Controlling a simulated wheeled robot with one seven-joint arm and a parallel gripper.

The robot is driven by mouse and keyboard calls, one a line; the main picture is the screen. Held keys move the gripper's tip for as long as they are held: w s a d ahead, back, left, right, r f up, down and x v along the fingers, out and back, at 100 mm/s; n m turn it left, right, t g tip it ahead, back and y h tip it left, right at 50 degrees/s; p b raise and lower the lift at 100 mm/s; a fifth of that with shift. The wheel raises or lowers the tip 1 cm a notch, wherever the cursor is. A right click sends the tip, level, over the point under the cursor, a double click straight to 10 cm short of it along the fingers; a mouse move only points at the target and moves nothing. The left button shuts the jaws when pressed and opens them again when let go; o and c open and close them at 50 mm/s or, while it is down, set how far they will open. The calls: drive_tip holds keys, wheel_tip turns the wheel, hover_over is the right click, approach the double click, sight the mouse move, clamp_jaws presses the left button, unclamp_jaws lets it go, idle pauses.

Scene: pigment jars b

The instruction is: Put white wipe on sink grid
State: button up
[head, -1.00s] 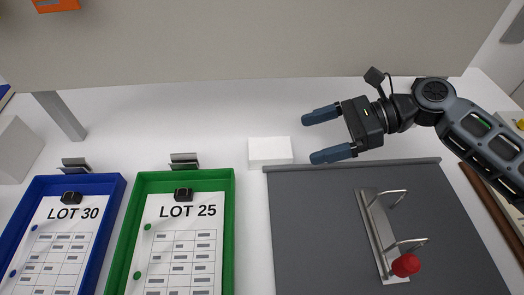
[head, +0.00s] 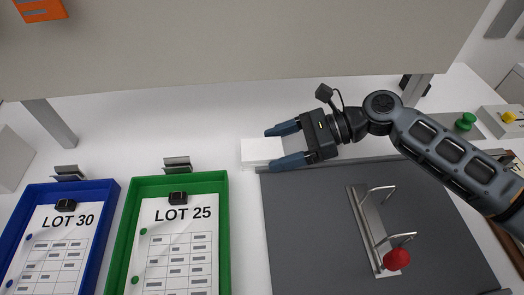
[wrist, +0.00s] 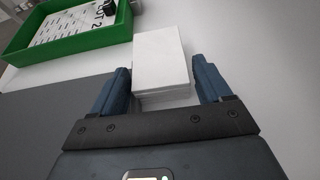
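The white wipe shows as a stack of thin white sheets (wrist: 162,62) in the wrist view. In the head view the white stack (head: 260,152) lies on the white table at the back-left corner of the grey mat. My gripper (head: 279,146) is open, its blue fingers pointing left at the stack. In the wrist view the open fingers (wrist: 160,92) stand either side of the stack's near end, with gaps on both sides. I cannot make out a sink grid in these views.
A grey mat (head: 310,230) holds a metal bracket (head: 367,235) with a red knob (head: 396,259). A green tray (head: 125,225) marked LOT 25 and a blue tray (head: 100,240) marked LOT 30 stand left. A beige panel (head: 240,50) overhangs the back.

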drive_tip(key=c, duration=0.8)
drive_tip(key=shift+o, duration=0.2)
